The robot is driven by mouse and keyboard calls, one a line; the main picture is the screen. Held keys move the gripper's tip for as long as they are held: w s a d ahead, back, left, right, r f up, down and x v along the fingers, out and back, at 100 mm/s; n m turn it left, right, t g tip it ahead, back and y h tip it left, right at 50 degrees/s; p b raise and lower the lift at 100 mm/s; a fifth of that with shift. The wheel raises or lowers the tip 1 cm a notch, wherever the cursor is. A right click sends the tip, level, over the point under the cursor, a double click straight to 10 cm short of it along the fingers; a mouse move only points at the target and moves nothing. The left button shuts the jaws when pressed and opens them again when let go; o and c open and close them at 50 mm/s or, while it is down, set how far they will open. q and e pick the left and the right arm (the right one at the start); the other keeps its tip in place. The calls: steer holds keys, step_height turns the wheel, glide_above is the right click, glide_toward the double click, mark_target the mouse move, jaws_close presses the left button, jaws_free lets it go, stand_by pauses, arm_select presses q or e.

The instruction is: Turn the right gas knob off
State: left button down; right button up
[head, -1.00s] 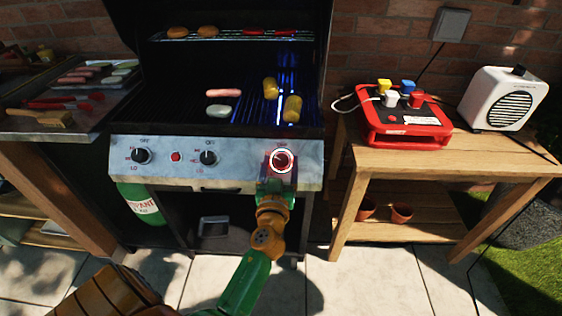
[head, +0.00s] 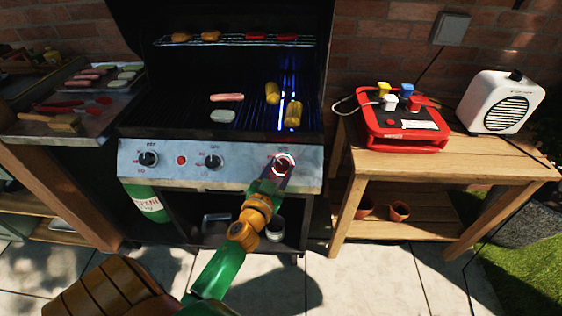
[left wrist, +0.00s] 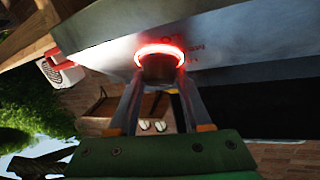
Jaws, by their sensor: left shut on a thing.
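The right gas knob (head: 284,162) is on the grill's front panel, inside a lit ring that looks white and red. My left gripper (head: 279,170) comes up from below and is shut on this knob. In the left wrist view the dark knob (left wrist: 158,69) is between the two fingers, below a glowing red ring. The fingers hide part of the knob, so I cannot read its pointer. Blue flames (head: 284,90) show under the right part of the grate. My right gripper is not in view.
The left knob (head: 148,159), a red button (head: 181,160) and the middle knob (head: 213,161) share the panel. Corn (head: 293,114) and a sausage (head: 227,97) lie on the grate. A wooden side table (head: 470,158) with a red device (head: 402,125) stands right.

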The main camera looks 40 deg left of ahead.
arm_select(q)
steer(key=m+h+p, duration=0.1)
steer(key=m, duration=0.1)
steer(key=m+h+p, duration=0.1)
steer(key=p, duration=0.1)
steer(key=m+h+p, duration=0.1)
steer(key=m+h, duration=0.1)
steer(key=shift+a+r+m+g+p, duration=0.25)
steer(key=shift+r+m+g+p, duration=0.05)
steer(key=shift+r+p, duration=0.1)
steer(key=shift+a+f+m+g+h+p, duration=0.15)
steer(key=shift+m+g+h+p, duration=0.45)
steer(key=shift+m+h+p, duration=0.8)
steer(key=shift+m, duration=0.4)
steer(key=shift+c, duration=1.8)
jaws_free()
steer(key=d+v, duration=0.1)
steer(key=v, duration=0.6)
steer(key=shift+a, duration=0.35)
